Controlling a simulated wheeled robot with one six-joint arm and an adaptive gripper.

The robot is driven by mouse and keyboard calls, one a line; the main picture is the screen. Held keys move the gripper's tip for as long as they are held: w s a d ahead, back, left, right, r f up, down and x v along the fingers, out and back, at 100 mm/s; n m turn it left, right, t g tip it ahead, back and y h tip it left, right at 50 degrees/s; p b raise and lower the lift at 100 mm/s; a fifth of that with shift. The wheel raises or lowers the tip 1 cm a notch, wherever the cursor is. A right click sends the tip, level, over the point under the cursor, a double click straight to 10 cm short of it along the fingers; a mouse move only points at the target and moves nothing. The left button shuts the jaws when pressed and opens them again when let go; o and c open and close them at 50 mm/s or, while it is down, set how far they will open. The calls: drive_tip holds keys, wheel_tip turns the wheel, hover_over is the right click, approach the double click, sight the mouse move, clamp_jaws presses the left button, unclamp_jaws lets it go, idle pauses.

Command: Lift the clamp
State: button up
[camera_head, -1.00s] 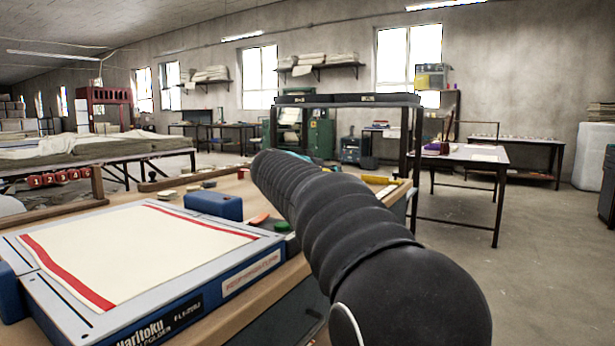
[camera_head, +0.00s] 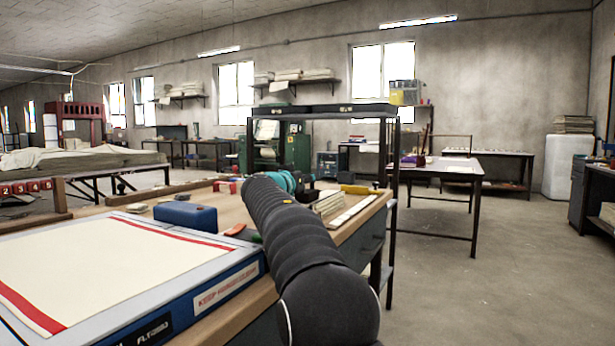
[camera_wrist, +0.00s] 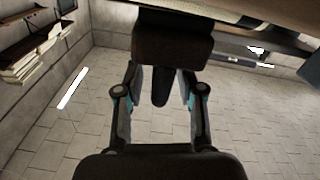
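I cannot pick out the clamp for sure. A blue block (camera_head: 185,214) sits at the far edge of the folding board (camera_head: 225,293) and may be it. A cream cloth with red stripes (camera_head: 95,262) lies flat on the board. In the head view my black arm reaches out over the bench's right part, and its teal end is small and partly hidden.
The wooden bench (camera_head: 232,204) carries small coloured pieces, a pale stack (camera_head: 328,203) and a yellow item (camera_head: 360,189) near its right edge. A dark-framed rack (camera_head: 393,150) stands just behind it. Floor (camera_head: 510,260) to the right is clear.

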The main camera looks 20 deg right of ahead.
drive_tip(key=shift+w+d, duration=0.15)
drive_tip(key=shift+d, duration=0.2)
clamp_jaws()
drive_tip(key=shift+a, duration=0.1)
